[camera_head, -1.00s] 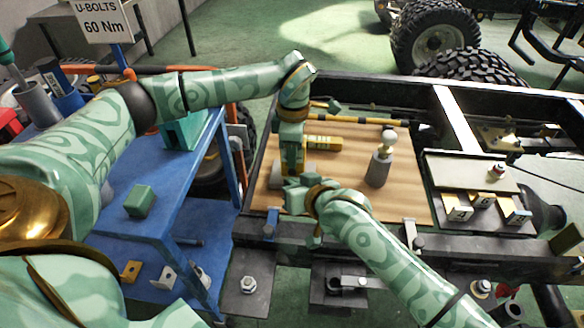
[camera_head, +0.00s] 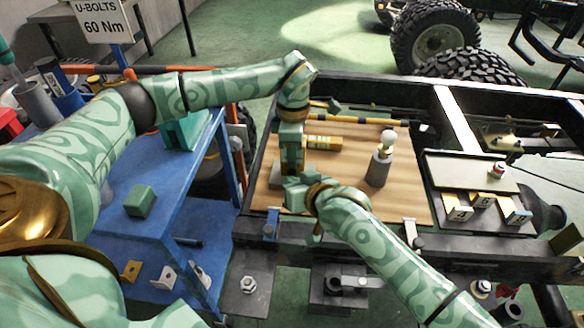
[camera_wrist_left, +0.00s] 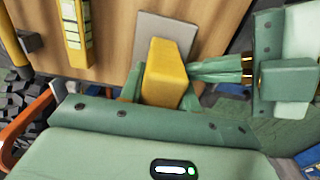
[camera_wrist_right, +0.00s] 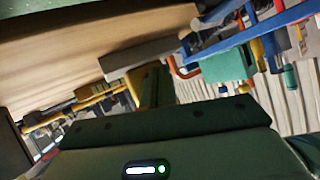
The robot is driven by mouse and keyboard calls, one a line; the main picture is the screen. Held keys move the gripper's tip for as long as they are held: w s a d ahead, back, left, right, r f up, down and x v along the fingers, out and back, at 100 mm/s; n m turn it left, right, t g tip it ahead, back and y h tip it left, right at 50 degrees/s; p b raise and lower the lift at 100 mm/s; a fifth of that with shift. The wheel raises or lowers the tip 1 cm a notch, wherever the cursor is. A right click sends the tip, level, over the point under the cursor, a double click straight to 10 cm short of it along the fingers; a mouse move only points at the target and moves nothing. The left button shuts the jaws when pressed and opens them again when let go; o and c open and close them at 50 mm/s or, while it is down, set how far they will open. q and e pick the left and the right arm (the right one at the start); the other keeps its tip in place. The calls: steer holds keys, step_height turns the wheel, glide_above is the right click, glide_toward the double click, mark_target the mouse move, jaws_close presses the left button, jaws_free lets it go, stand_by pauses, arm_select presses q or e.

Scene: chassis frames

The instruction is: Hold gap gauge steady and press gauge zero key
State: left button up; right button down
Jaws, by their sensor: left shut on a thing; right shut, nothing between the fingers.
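The gap gauge, a yellow block (camera_wrist_left: 168,72), stands between the fingers of my left gripper in the left wrist view. My left gripper (camera_head: 290,172) is shut on it over the wooden board. A grey plate (camera_wrist_left: 168,32) lies behind the gauge. My right gripper (camera_head: 292,186) is shut and empty, just below the left one in the head view. In the left wrist view its green fingertips (camera_wrist_left: 196,72) point at the gauge's right side, very close. I cannot tell whether they touch. The zero key is not distinguishable; the gripper parts hide much of the gauge in the head view.
A yellow marked block (camera_head: 322,143) and a round-topped grey post (camera_head: 380,165) stand on the wooden board (camera_head: 350,196). Numbered blocks (camera_head: 482,203) sit at a tray to the right. Dark chassis rails (camera_head: 330,240) surround the board. A blue cart (camera_head: 190,190) stands left.

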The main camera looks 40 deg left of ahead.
steer(key=shift+w+a, duration=0.3)
steer(key=shift+w, duration=0.2)
stand_by(0.8)
steer(key=shift+s+d, duration=0.45)
steer(key=shift+s, duration=0.25)
steer(key=shift+s+d, duration=0.45)
steer(key=shift+s, duration=0.25)
steer(key=shift+s+d, duration=0.45)
steer(key=shift+s, duration=0.3)
steer(key=shift+s+d, duration=0.45)
steer(key=shift+s, duration=0.25)
arm_select(q)
steer(key=o, duration=1.1)
steer(key=shift+o, duration=0.2)
